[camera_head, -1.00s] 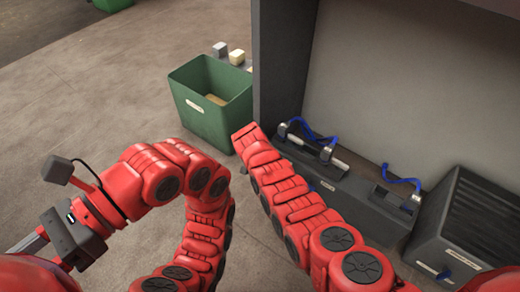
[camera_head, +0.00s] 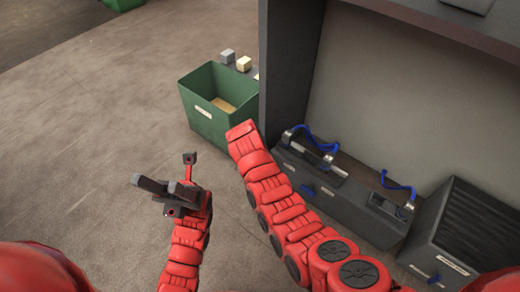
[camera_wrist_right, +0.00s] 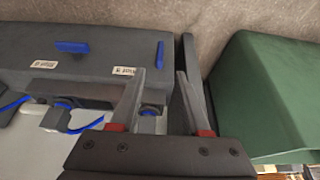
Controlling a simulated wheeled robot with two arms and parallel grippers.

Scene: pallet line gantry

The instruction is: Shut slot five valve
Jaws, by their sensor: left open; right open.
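The grey valve box (camera_head: 340,197) sits low in front of the bay wall. A blue valve handle (camera_head: 307,190) shows on its front. In the right wrist view one blue handle (camera_wrist_right: 72,47) lies along the box (camera_wrist_right: 100,57), and another blue handle (camera_wrist_right: 160,54) stands crosswise to it. Two white labels show upside down; I cannot surely read their numbers. My right gripper (camera_wrist_right: 160,74) is open and empty, its fingertips just short of the crosswise handle in the picture; contact is not visible. My left gripper (camera_head: 153,184) is open and empty over bare floor.
A green bin (camera_head: 215,105) stands left of the bay's side wall (camera_head: 290,65); it is close beside the right gripper in the wrist view (camera_wrist_right: 262,90). A dark ribbed box (camera_head: 450,230) stands to the right. Blue hoses (camera_head: 398,185) loop above the box.

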